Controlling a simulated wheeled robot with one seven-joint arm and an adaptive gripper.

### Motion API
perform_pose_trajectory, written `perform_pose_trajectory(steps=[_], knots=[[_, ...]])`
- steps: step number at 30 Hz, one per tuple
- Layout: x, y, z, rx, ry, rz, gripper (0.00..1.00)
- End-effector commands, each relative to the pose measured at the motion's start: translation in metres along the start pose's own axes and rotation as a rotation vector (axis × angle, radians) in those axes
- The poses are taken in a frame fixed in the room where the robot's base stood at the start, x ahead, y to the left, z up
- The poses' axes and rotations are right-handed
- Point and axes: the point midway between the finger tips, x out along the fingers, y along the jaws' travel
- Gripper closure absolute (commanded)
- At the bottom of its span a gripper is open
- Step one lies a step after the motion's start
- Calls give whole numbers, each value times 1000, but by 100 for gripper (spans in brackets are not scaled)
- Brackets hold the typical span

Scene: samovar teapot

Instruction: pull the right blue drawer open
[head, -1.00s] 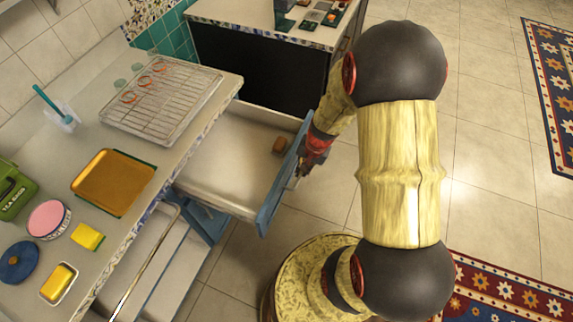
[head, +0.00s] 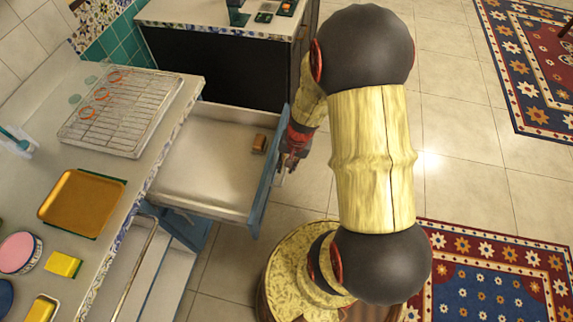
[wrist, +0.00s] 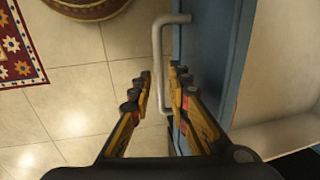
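The right blue drawer (head: 262,190) is pulled well out from under the counter, its pale inside showing in the head view. Its blue front also shows in the wrist view (wrist: 210,60), with a pale bar handle (wrist: 158,55) on it. In the head view my gripper (head: 290,160) is at the outer face of the drawer front, and the handle is mostly hidden there.
A small brown block (head: 259,143) lies in the drawer. The counter holds a wire rack (head: 125,110), an orange tray (head: 82,203) and a yellow sponge (head: 63,264). A dark cabinet (head: 215,65) stands behind the drawer. Tiled floor (head: 465,170) is clear between two patterned rugs.

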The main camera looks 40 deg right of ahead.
Motion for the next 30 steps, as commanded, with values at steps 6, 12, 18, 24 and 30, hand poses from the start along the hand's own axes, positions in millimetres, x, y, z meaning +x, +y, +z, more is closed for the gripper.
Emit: perform_pose_trajectory(steps=[6,12,18,24,30], knots=[[-1,-1,-1,0,2,-1,73],[-2,-1,-2,0,3,-2,73],[-22,-2,-3,1,7,-4,73],[-62,-2,-3,0,8,-4,73],[-98,-1,-2,1,7,-3,73]])
